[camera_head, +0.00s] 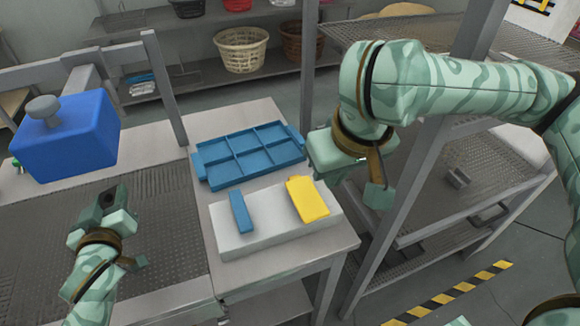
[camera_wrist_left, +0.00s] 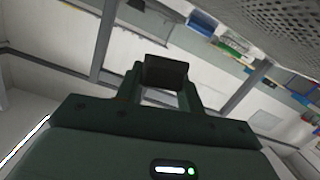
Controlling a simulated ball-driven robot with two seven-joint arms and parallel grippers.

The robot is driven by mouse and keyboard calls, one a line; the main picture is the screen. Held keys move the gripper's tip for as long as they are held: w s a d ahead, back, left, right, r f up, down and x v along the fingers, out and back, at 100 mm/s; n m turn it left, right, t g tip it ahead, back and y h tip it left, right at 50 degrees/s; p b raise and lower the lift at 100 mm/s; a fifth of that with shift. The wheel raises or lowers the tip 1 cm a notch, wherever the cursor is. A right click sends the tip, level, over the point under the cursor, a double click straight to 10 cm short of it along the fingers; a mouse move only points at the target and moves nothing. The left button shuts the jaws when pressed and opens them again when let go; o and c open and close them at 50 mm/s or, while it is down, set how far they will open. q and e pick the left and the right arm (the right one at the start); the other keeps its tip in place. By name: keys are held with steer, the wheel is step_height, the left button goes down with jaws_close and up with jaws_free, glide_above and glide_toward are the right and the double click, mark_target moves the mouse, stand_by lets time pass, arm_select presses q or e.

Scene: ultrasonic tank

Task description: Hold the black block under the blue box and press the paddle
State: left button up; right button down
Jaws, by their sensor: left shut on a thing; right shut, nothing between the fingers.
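The blue box (camera_head: 68,142) hangs from a grey frame at the left, with a grey knob on top. My left gripper (camera_head: 106,207) is shut on the black block (camera_head: 107,198), which also shows between the fingers in the left wrist view (camera_wrist_left: 166,72). The block appears lower than the box and near its lower right corner; I cannot tell whether it is directly beneath. A yellow paddle (camera_head: 307,199) and a narrower blue paddle (camera_head: 241,212) sit on a white base. My right gripper (camera_head: 377,196) is shut and empty, right of the yellow paddle and apart from it.
A blue divided tray (camera_head: 250,154) lies behind the white base (camera_head: 272,226) on the table. A dark perforated surface (camera_head: 165,225) lies below my left gripper. A grey metal rack (camera_head: 425,150) stands at the right. Baskets (camera_head: 241,49) sit on a back shelf.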

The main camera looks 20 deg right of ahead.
arm_select(q)
steer(key=shift+s+r+p, duration=0.1)
steer(key=shift+s+p, duration=0.25)
steer(key=shift+s, duration=0.2)
steer(key=s+p, duration=0.2)
steer(key=s, duration=0.7)
steer(key=shift+p, duration=0.35)
